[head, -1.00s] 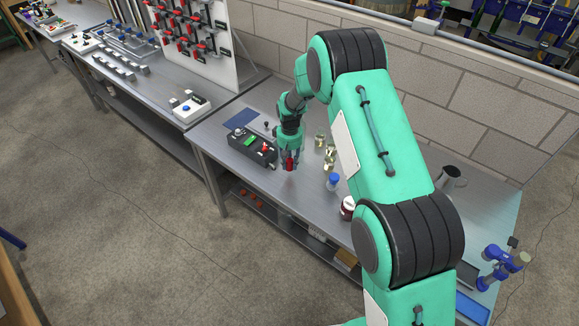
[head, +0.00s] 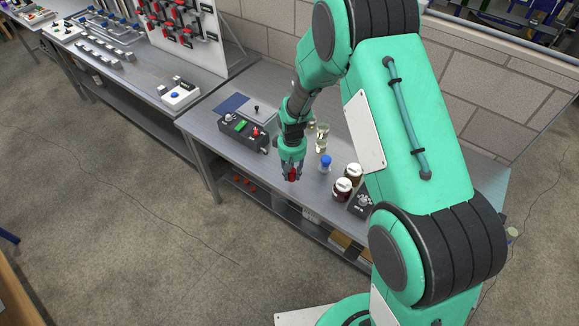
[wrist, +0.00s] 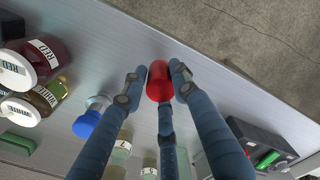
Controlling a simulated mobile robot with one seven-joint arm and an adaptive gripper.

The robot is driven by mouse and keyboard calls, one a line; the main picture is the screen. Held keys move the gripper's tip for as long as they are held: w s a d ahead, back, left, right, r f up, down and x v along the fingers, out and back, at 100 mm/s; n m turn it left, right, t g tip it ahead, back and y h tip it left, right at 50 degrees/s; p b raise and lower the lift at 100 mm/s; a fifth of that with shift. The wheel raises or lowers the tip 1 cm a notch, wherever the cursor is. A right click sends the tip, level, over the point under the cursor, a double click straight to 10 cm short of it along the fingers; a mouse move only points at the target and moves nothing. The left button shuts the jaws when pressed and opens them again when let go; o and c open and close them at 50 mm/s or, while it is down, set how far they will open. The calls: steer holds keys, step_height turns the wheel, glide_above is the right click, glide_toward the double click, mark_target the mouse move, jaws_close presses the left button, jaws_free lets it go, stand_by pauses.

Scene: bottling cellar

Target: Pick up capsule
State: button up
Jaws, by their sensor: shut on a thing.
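The red capsule (wrist: 159,82) is small and rounded and sits between my fingertips in the wrist view. In the head view the capsule (head: 292,175) shows as a small red spot at the end of my arm. My gripper (head: 292,168) is shut on it, near the front edge of the metal bench (head: 318,192). In the wrist view my gripper's blue-grey fingers (wrist: 158,88) close around it, and part of it is hidden by them. I cannot tell exactly how high it is above the bench.
A dark control box (head: 243,131) with a green display stands left of my gripper. A blue-capped bottle (head: 325,163), glass vials (head: 322,137) and white-lidded jars (head: 342,188) stand to the right. Floor (head: 140,220) lies open in front of the bench.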

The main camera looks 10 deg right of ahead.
steer(key=shift+s, duration=0.35)
steer(key=shift+d, duration=0.1)
stand_by(0.4)
